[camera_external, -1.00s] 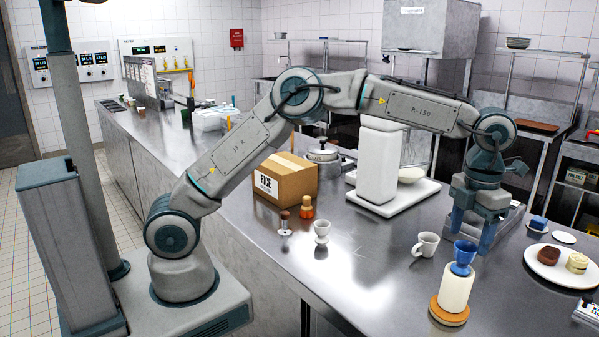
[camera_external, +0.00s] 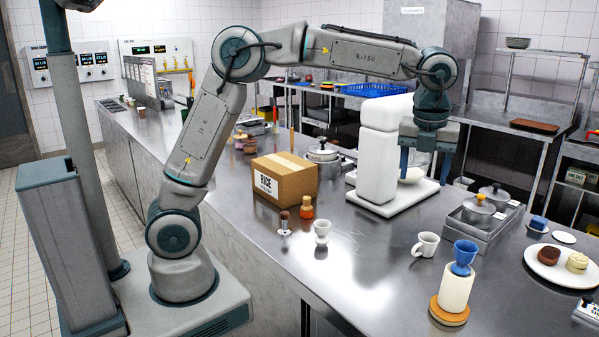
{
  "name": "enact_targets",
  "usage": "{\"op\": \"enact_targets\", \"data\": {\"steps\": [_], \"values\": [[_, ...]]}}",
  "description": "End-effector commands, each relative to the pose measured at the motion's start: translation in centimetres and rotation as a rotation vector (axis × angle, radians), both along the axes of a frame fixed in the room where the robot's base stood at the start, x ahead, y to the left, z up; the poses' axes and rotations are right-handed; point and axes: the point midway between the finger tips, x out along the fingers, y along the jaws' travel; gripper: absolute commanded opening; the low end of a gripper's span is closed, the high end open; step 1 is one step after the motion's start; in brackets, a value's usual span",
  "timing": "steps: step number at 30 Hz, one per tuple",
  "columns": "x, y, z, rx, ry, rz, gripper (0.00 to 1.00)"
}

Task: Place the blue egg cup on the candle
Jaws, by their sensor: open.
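The blue egg cup (camera_external: 463,257) stands upright on top of the white candle (camera_external: 456,291). The candle stands on a round wooden base (camera_external: 449,311) near the front edge of the steel counter. My gripper (camera_external: 424,174) is open and empty. It hangs pointing down behind and above the egg cup, near the white machine, clear of both egg cup and candle.
A white mug (camera_external: 425,245) stands left of the candle, and a white egg cup (camera_external: 322,231) farther left. A tray with lidded pots (camera_external: 480,213) lies behind. A plate with cakes (camera_external: 551,265) is at right. The white machine (camera_external: 376,160) and cardboard box (camera_external: 285,180) stand farther back.

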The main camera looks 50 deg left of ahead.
Motion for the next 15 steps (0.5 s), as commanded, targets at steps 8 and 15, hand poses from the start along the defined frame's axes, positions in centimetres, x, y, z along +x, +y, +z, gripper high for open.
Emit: {"op": "enact_targets", "data": {"steps": [8, 15], "values": [[-3.3, 13.0, 0.9, -0.105, -0.125, 0.83, 0.63], [-8.8, 23.0, -0.6, -0.278, -0.191, 1.584, 0.63]]}}
